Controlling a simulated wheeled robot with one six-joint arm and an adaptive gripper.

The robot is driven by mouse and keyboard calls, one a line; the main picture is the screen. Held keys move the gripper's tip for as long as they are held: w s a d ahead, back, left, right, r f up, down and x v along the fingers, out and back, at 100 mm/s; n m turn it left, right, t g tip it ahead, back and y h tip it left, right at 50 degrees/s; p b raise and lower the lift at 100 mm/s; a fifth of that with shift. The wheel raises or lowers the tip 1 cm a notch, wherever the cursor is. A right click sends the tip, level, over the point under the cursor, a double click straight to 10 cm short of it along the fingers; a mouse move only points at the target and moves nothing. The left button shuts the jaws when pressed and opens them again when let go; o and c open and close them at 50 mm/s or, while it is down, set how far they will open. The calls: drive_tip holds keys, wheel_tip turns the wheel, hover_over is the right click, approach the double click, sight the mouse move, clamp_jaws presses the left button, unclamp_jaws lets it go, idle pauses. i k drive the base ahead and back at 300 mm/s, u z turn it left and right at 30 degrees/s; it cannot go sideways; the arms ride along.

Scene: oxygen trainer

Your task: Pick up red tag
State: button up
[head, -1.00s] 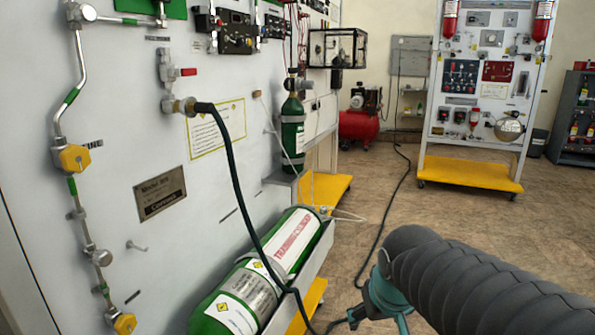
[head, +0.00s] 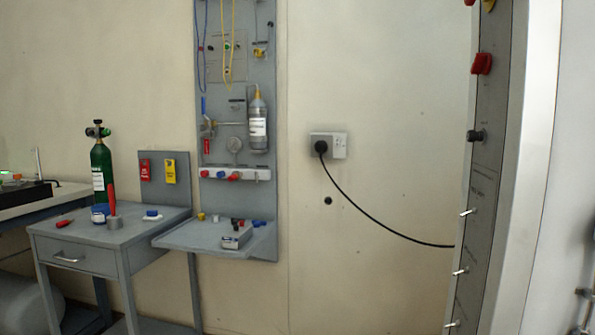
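A red tag (head: 145,169) with pale lettering hangs on a small grey upright board (head: 158,198) at the back of a grey table, left of centre in the head view. A yellow tag (head: 170,171) hangs just to its right on the same board. A smaller red tag-like piece (head: 206,146) shows on the tall grey panel further right. My gripper is not in view, so I cannot see its state.
The grey table (head: 75,234) has a drawer and carries a green cylinder (head: 102,165) and small items. A grey shelf (head: 190,236) with small parts juts from the tall panel (head: 262,200). A cabled wall socket (head: 339,146) is right of it; a panel edge (head: 490,190) stands far right.

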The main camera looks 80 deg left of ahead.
sight(144, 170)
drive_tip(key=u, duration=3.6)
